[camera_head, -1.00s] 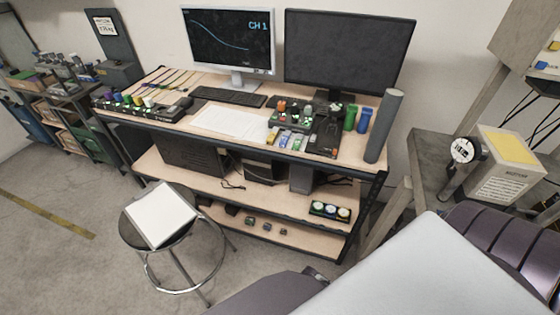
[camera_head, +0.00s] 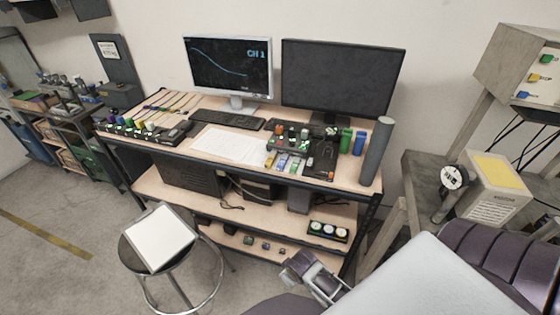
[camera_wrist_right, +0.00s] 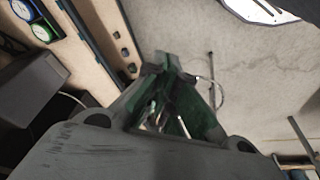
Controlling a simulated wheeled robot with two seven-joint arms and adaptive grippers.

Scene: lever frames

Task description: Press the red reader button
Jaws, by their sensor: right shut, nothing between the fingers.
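A cluster of small devices (camera_head: 290,140) with red, green and other coloured caps sits on the bench top, right of the papers. A small reddish cap (camera_head: 279,129) shows at its left end, but it is too small to tell whether it is the red reader button. My right gripper (camera_head: 318,277) is in front of the bench's lower right part, well below and apart from the devices. In the right wrist view its dark fingers (camera_wrist_right: 168,65) are together and empty, above the floor and low shelf edge. My left gripper is in neither view.
The bench (camera_head: 150,130) carries two monitors, a keyboard (camera_head: 228,119), papers (camera_head: 230,146) and a grey cylinder (camera_head: 377,152) at its right end. A stool (camera_head: 160,240) stands in front. Round dials (camera_head: 328,230) sit on the shelf below.

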